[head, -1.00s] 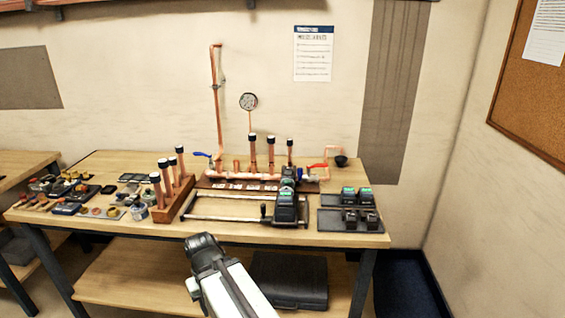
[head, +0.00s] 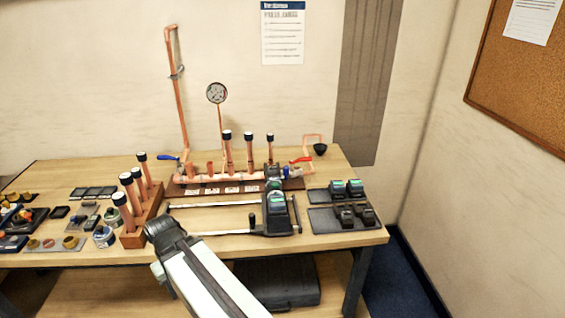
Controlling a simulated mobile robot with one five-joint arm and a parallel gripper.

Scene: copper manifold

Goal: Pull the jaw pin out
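A dark press tool (head: 278,214) with a green-lit top stands on the right half of the workbench, in front of the copper manifold (head: 235,176). Its head, with a greenish round part (head: 274,186), reaches up to the manifold's base. The jaw pin is too small to make out. My gripper (head: 163,230) is at the bench's front edge, left of the press tool and apart from it, near the wooden rack (head: 143,234). Its fingers cannot be made out, so I cannot tell whether it is open or shut.
A metal bar frame (head: 215,205) lies between the rack and the press tool. Batteries (head: 346,187) and chargers (head: 355,214) sit on dark mats at the right. Fittings (head: 70,242) crowd the left. A dark case (head: 277,284) lies on the lower shelf.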

